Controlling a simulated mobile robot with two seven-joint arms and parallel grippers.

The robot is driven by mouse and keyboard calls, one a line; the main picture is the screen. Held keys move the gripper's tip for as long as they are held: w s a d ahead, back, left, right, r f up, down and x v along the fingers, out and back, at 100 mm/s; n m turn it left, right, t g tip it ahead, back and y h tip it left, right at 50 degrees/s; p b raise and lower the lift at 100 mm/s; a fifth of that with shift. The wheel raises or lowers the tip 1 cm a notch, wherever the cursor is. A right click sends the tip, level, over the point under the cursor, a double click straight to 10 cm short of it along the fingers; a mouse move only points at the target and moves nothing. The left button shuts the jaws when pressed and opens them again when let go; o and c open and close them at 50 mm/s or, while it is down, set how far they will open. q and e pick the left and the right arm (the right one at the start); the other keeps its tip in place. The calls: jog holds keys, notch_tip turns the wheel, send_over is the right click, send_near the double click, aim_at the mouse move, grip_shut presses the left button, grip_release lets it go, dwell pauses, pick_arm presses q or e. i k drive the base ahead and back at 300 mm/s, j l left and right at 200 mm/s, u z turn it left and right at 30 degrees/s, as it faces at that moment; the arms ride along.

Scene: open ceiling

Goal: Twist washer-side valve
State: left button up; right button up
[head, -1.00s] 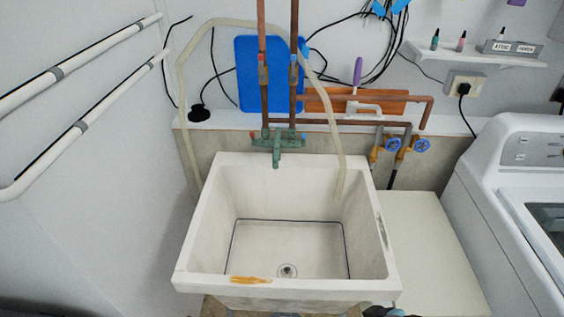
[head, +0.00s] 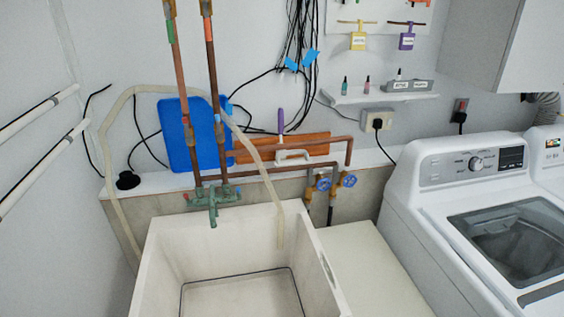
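Two valves with blue round handles sit side by side on copper pipes behind the sink, toward the washer: the left valve (head: 322,184) and the right valve (head: 348,180). The right one is nearer the white washer (head: 480,205). Their pipes run down behind the ledge edge. Neither of my grippers shows in the head view, and nothing touches the valves.
A deep utility sink (head: 160,255) with a green faucet (head: 211,200) stands in front. A pale flat panel (head: 375,270) fills the gap between sink and washer. A hose (head: 262,165) hangs into the sink. A shelf (head: 380,95) holds small bottles.

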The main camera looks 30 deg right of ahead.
aim_at(350, 181)
jog(key=z, duration=1.4)
